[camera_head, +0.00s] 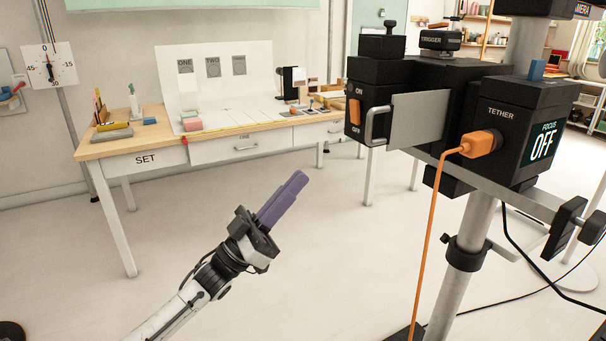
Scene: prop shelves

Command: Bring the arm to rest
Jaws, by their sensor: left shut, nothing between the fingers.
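My left arm (205,286) comes in from the bottom left and is raised over the open floor. My left gripper (283,200) points up and to the right, with its two purple fingers together and nothing between them. It is apart from the table and from the black camera rig on the right. My right gripper is out of view.
A black camera rig (435,75) on a grey stand (470,240) fills the right side, with an orange tether cable (425,250) hanging from it. A wooden table (135,145) with props stands at the back left. Floor between them is clear.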

